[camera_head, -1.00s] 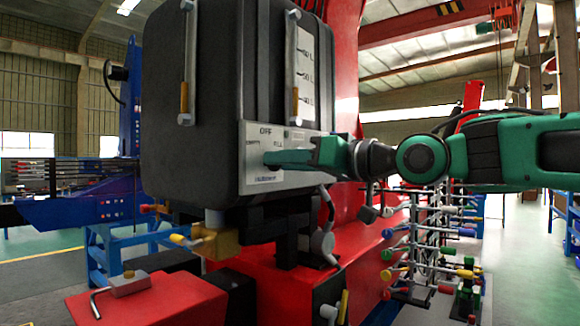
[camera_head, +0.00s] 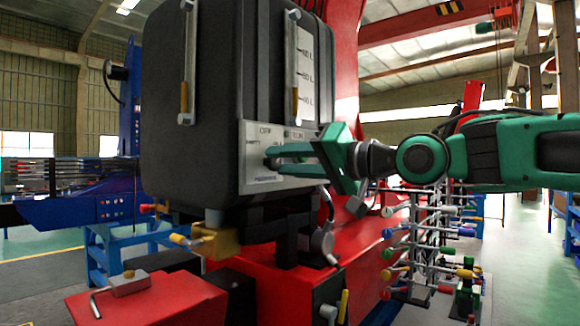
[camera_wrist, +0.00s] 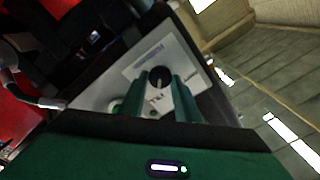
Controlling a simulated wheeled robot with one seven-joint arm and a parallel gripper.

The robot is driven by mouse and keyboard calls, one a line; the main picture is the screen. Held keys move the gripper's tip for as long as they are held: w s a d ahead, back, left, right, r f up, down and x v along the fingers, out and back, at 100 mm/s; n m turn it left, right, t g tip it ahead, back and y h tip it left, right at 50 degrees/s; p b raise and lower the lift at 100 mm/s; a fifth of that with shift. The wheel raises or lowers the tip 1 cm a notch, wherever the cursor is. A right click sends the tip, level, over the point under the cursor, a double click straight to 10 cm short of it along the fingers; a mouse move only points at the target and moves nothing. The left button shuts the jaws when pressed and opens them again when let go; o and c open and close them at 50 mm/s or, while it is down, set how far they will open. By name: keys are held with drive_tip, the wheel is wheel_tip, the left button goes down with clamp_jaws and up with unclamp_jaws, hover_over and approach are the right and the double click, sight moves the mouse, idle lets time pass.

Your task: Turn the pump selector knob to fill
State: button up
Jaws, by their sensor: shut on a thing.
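The pump selector knob (camera_wrist: 160,76) is a round dark knob with a pale pointer mark, on a light label panel (camera_wrist: 125,96). In the wrist view the mark points down the picture, toward large lettering between my fingers that I cannot read surely. My gripper (camera_wrist: 160,73) is shut on the knob, one green finger on either side. In the head view the panel (camera_head: 258,182) is on the lower corner of a dark tank, with OFF at its top.
The dark tank (camera_head: 195,95) stands on a red base (camera_head: 270,285) and has sight gauges on its front. A yellow-handled valve (camera_head: 208,240) is below it. A rack of coloured handles (camera_head: 430,250) stands below my arm. Open floor shows at the right.

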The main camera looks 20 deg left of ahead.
drive_tip(key=shift+w+d+r, duration=0.1)
drive_tip(key=shift+w+d, duration=0.05)
drive_tip(key=shift+w, duration=0.1)
drive_tip(key=o, duration=0.9)
drive_tip(key=shift+o, duration=0.6)
drive_tip(key=shift+s, duration=0.1)
drive_tip(key=v, duration=1)
drive_tip(key=shift+d, duration=0.3)
drive_tip(key=shift+s, duration=0.1)
